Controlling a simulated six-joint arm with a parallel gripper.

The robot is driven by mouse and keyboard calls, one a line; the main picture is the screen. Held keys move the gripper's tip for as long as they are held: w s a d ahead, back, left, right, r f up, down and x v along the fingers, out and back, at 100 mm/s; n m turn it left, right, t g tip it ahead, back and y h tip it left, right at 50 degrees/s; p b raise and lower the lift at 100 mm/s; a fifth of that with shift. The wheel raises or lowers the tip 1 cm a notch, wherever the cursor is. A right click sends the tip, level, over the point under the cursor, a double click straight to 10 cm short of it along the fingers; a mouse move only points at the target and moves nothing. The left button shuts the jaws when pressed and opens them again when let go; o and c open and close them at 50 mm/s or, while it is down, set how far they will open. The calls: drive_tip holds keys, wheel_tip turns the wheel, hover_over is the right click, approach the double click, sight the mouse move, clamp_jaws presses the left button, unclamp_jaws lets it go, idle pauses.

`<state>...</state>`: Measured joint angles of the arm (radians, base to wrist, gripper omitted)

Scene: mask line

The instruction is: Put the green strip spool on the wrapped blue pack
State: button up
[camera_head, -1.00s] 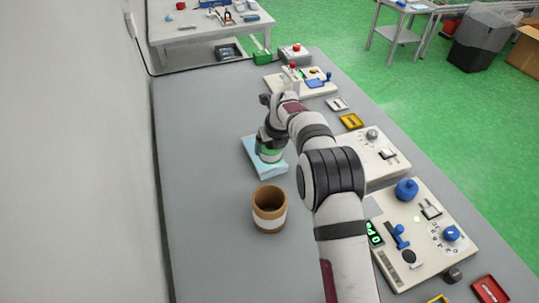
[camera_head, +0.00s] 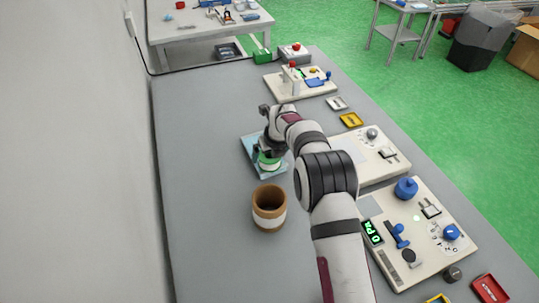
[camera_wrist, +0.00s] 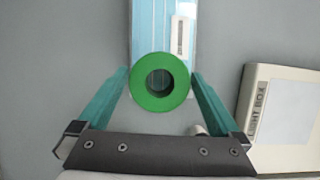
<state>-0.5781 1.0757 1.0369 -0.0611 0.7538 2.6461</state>
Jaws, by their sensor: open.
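The green strip spool (camera_wrist: 143,92) is a green ring with a dark centre, seen from above in the wrist view. It sits over the near end of the wrapped blue pack (camera_wrist: 147,25), a light blue flat pack with a white label. In the head view the spool (camera_head: 268,163) stands on the pack (camera_head: 250,147), below my gripper (camera_head: 268,150). In the wrist view my gripper (camera_wrist: 160,80) is open, its teal fingers on both sides of the spool with gaps between. The spool's underside is hidden.
A brown and white cup-like roll (camera_head: 269,217) stands in front of the pack. Control panels (camera_head: 425,235) line the right side of the table. A light box (camera_wrist: 285,118) lies right of the gripper. The grey table's left side (camera_head: 200,200) is clear.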

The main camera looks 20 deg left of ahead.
drive_tip(key=v, duration=1.1)
drive_tip(key=s+d+r+n+h, duration=0.1)
drive_tip(key=s+d+r+n, duration=0.25)
drive_tip(key=d, duration=0.35)
drive_tip(key=s+d+r+n, duration=0.3)
drive_tip(key=d+r, duration=0.1)
drive_tip(key=d, duration=0.3)
drive_tip(key=s+d+r+n+g, duration=0.2)
drive_tip(key=s+d+n, duration=0.6)
drive_tip(key=s+d, duration=0.5)
drive_tip(key=s+d+f+n+g, duration=0.1)
drive_tip(key=s+n, duration=0.6)
drive_tip(key=s, duration=0.8)
drive_tip(key=shift+s+d+f, duration=0.2)
drive_tip(key=shift+d+f, duration=0.25)
drive_tip(key=shift+f, duration=0.45)
